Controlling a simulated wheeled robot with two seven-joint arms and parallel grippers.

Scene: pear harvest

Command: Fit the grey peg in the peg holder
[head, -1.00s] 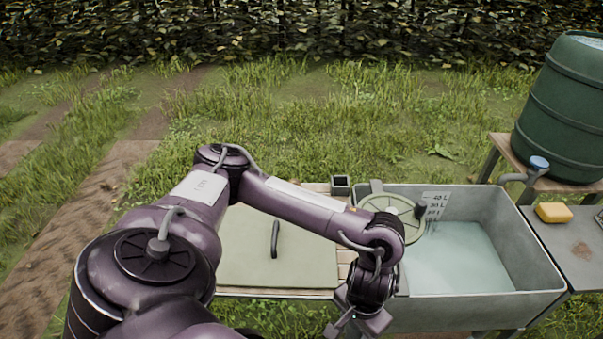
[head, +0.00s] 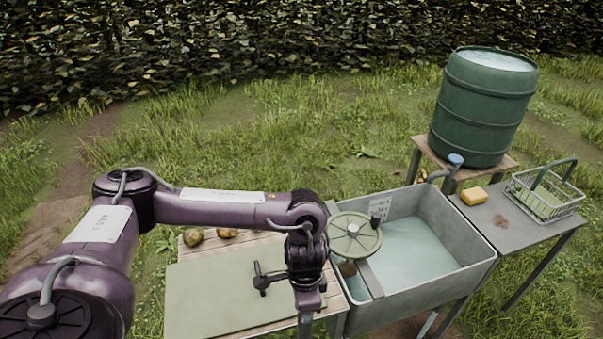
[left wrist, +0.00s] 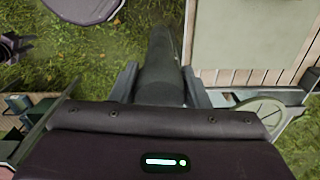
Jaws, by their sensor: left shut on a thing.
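My left gripper (left wrist: 160,88) is shut on the grey peg (left wrist: 160,72), a thick cylinder pinched between its two fingers in the left wrist view. In the head view this gripper (head: 310,300) hangs at the right edge of the board-topped table, just left of the sink; its fingertips are hard to make out there. I cannot make out the peg holder in the current views; my left arm covers part of the table's far right corner. A dark shape at the left edge of the left wrist view may be my right gripper (left wrist: 16,45); its jaws are unclear.
A grey sink (head: 440,270) with water and a green round wheel (head: 355,235) stands to the right.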

